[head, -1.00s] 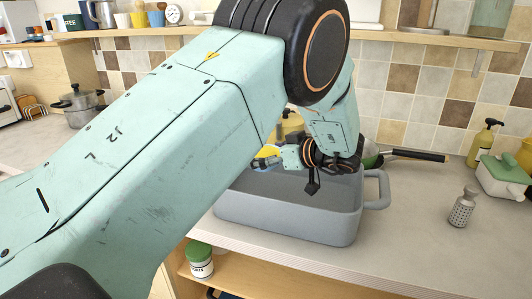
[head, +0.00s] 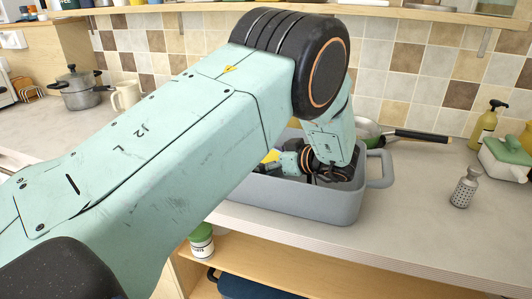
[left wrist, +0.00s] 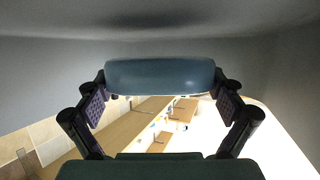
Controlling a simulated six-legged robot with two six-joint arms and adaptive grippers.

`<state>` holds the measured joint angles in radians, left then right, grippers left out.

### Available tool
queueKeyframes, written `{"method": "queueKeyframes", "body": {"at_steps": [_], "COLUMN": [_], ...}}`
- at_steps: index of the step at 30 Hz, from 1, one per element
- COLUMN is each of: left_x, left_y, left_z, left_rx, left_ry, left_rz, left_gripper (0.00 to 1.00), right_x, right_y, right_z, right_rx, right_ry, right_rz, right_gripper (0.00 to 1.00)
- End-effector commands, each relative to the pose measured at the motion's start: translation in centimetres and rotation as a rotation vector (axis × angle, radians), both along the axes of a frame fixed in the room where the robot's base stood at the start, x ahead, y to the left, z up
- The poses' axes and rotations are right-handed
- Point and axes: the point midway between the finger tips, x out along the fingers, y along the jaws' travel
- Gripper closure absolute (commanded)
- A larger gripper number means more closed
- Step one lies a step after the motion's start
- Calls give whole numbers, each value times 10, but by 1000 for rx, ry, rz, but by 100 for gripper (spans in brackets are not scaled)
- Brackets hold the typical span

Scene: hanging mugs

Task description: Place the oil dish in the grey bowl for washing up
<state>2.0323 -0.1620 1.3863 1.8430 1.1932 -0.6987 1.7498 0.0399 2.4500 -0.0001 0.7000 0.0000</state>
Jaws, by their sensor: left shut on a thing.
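The grey bowl (head: 310,202) is a deep rectangular tub with a loop handle at its right end, standing on the counter. My left gripper (left wrist: 160,88) is shut on a smooth blue piece (left wrist: 160,76), seemingly the oil dish, gripped between its two fingers. In the head view the left gripper (head: 322,174) is down inside the tub, behind its front wall. That wall and my arm hide the fingertips and the held dish there. In the left wrist view the tub's grey walls surround the gripper. I cannot tell whether the dish touches the tub's bottom. My right gripper is not in view.
Something yellow (head: 270,156) shows at the tub's left, partly hidden by my arm. A pan (head: 405,134) lies behind the tub. The front right counter is clear.

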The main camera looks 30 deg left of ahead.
Motion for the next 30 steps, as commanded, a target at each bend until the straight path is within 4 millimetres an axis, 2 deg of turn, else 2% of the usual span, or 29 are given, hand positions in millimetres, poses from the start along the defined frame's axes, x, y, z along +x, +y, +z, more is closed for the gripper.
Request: {"method": "queueKeyframes", "body": {"at_steps": [13,14,15,26,30], "left_x": [1,0,1,0,-1], "left_y": [0,0,0,-1,-14], "left_z": [-4,-4,-4,-5,1], "left_rx": [2,2,2,0,2], "left_ry": [-3,-3,-3,0,-2], "left_rz": [0,0,0,-1,-4], "left_gripper": [50,5,1,0,0], "right_x": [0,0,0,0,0], "right_y": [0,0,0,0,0], "right_z": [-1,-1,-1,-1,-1], "right_rx": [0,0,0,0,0], "right_ry": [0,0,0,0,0], "right_rz": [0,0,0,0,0], "right_gripper": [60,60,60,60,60]}}
